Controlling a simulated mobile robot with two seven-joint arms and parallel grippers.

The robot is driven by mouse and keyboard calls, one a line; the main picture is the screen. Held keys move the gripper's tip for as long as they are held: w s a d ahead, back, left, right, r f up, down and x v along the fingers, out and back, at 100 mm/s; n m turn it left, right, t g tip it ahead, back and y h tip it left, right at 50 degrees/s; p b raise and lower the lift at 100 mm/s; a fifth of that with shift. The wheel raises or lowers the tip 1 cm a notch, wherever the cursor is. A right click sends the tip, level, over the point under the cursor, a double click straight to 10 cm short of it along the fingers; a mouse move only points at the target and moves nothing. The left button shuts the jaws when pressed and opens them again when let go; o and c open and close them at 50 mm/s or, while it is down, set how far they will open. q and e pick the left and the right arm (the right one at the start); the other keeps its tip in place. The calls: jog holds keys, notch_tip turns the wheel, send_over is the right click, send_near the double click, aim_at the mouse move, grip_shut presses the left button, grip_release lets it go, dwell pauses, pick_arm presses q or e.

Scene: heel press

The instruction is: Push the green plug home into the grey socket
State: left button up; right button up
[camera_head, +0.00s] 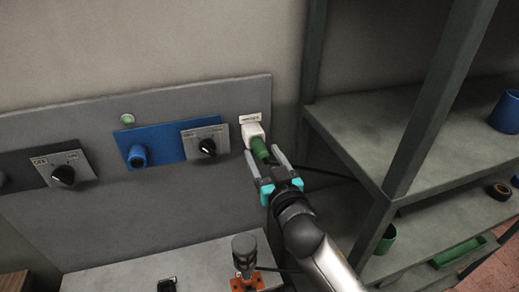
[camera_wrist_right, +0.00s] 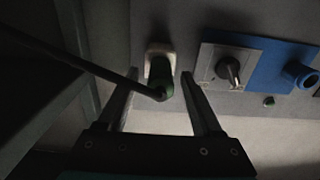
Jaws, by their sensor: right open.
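The green plug (camera_head: 260,149) is at the mouth of the socket (camera_head: 252,131), which looks pale grey to white on the wall panel. The plug also shows in the right wrist view (camera_wrist_right: 159,72), in front of the pale socket rim (camera_wrist_right: 158,47). How deep the plug sits I cannot tell. A black cable (camera_wrist_right: 90,63) runs from the plug's near end. My right gripper (camera_head: 262,151) is open, its two fingers on either side of the plug; I see gaps beside it in the right wrist view (camera_wrist_right: 160,76). My left gripper is not in view.
Left of the socket, the grey panel (camera_head: 110,215) carries dark knobs (camera_head: 207,147) and a blue round fitting (camera_head: 137,155). A metal shelf (camera_head: 350,115) stands close on the right. Below is a bench (camera_head: 200,257) with a dark cylinder on an orange base (camera_head: 247,283).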

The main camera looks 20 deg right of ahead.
jog(key=shift+w, duration=1.3)
dwell(0.4)
jog(key=shift+c, duration=0.2)
grip_shut()
dwell(1.1)
jog(key=shift+s+a, duration=0.1)
jog(key=shift+s, duration=0.05)
jog(key=shift+s+p, duration=0.85)
jog(key=shift+s, duration=2.05)
